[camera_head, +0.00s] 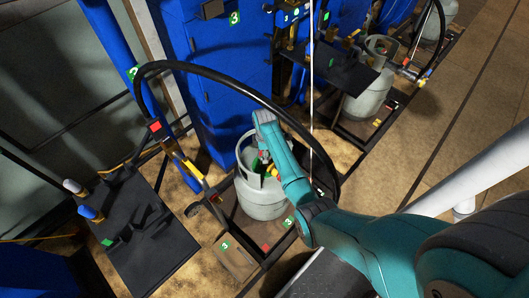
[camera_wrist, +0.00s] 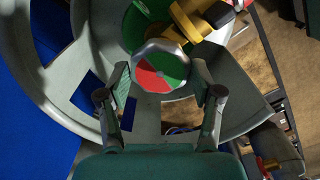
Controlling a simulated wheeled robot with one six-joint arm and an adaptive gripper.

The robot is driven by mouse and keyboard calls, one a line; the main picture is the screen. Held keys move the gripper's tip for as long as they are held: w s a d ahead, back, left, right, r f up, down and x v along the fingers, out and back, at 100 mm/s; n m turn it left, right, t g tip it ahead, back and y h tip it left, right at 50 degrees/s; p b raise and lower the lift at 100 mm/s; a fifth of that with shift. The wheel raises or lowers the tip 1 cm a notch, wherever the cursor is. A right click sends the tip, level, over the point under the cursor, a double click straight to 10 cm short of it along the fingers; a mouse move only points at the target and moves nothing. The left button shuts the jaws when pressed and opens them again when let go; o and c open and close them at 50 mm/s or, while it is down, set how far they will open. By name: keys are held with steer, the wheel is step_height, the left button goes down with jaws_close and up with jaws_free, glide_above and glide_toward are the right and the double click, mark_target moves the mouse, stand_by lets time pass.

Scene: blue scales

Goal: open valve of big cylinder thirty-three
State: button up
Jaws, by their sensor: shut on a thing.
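A big grey-white gas cylinder (camera_head: 262,202) stands upright in the middle of the head view, next to a blue cabinet. Its pale round collar (camera_wrist: 40,100) surrounds the top in the wrist view. Inside the collar is the round valve knob (camera_wrist: 160,74), with red and green sectors on its face and a silvery rim. My gripper (camera_wrist: 160,80) has one finger on each side of the knob and is shut on it. In the head view my gripper (camera_head: 264,150) reaches down into the collar and hides most of the valve. No number thirty-three is legible on the cylinder.
A yellow and black fitting (camera_wrist: 192,22) sits right behind the knob. A black hose (camera_head: 225,72) arches over the cylinder. A second cylinder (camera_head: 368,100) stands at the upper right. A dark platform (camera_head: 150,245) lies left; open floor (camera_head: 430,150) is on the right.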

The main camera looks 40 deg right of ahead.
stand_by(0.3)
steer(key=o, duration=1.1)
steer(key=shift+o, duration=0.2)
steer(key=shift+r, duration=0.1)
step_height(320, 180, up, 12)
stand_by(0.4)
